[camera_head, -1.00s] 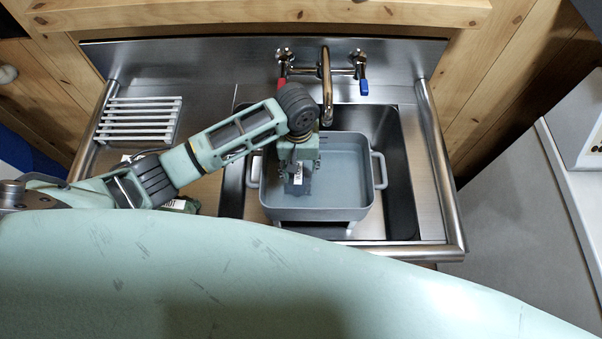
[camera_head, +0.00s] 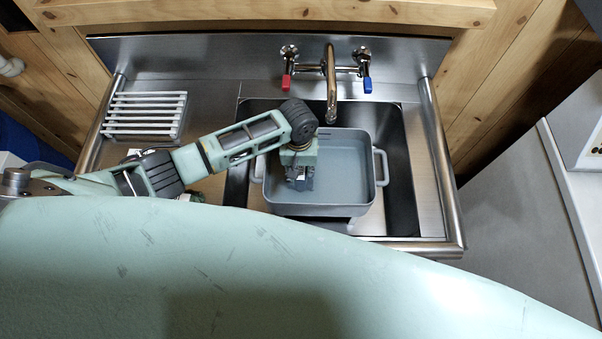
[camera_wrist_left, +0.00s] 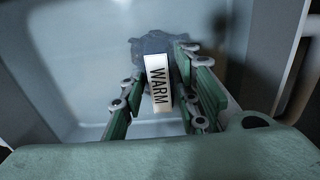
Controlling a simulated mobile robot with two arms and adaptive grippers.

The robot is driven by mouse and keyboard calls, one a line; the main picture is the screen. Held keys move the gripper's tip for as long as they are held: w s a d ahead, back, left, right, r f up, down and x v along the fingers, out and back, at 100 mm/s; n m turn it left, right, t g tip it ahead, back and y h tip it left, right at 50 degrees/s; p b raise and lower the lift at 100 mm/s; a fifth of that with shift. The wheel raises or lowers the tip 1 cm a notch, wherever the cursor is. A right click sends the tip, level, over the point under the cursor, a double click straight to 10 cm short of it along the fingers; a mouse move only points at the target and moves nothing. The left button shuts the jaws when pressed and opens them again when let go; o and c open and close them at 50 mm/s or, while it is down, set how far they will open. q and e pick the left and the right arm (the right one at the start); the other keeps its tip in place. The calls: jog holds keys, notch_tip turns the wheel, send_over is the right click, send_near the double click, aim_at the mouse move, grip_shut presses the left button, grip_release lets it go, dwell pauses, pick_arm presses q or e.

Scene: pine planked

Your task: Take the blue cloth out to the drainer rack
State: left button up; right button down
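The blue cloth (camera_wrist_left: 150,45) lies bunched, dark blue, in the light blue water of a grey two-handled tub (camera_head: 318,209) standing in the sink. A white tag reading WARM (camera_wrist_left: 158,84) shows over the cloth in the left wrist view. My left gripper (camera_head: 299,183) reaches down inside the tub, above the cloth. In the left wrist view the fingers of this gripper (camera_wrist_left: 158,66) are apart, one on each side of the tag. I cannot tell whether they touch the cloth. The white slatted drainer rack (camera_head: 145,113) stands empty on the counter at the left. My right gripper is out of view.
The faucet (camera_head: 331,90) hangs over the tub's back edge, with red and blue handles. The sink wall (camera_head: 398,165) stands close around the tub. Something greenish (camera_head: 191,197) lies on the counter, mostly hidden by my left arm.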

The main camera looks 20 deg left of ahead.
pick_arm(q)
grip_shut()
jog(key=shift+r, duration=0.1)
